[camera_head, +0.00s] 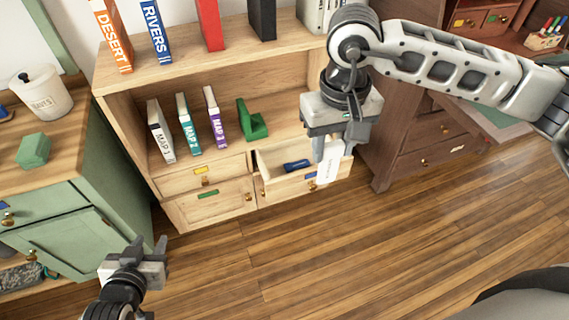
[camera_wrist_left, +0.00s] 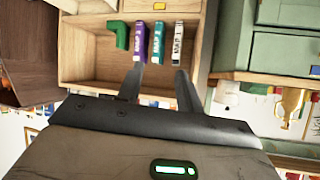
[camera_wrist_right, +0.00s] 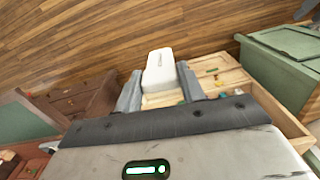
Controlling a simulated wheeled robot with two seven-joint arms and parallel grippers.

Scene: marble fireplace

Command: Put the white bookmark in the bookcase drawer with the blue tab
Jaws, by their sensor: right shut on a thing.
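The white bookmark (camera_head: 328,163) hangs from my right gripper (camera_head: 328,138), which is shut on its upper end; it also shows between the fingers in the right wrist view (camera_wrist_right: 159,72). The bookcase drawer with the blue tab (camera_head: 311,175) is pulled open, and a dark blue object (camera_head: 296,165) lies inside. In the head view, the bookmark overlaps the right part of this drawer and hides some of its front. I cannot tell how high above it the bookmark is. My left gripper (camera_head: 148,246) is open and empty, low in front of the green cabinet.
Drawers with a yellow tab (camera_head: 201,170) and a green tab (camera_head: 208,193) are shut. Map books (camera_head: 188,124) and a green bookend (camera_head: 252,121) stand on the shelf above. A green cabinet (camera_head: 75,230) is left, a brown desk (camera_head: 400,140) right. The floor in front is clear.

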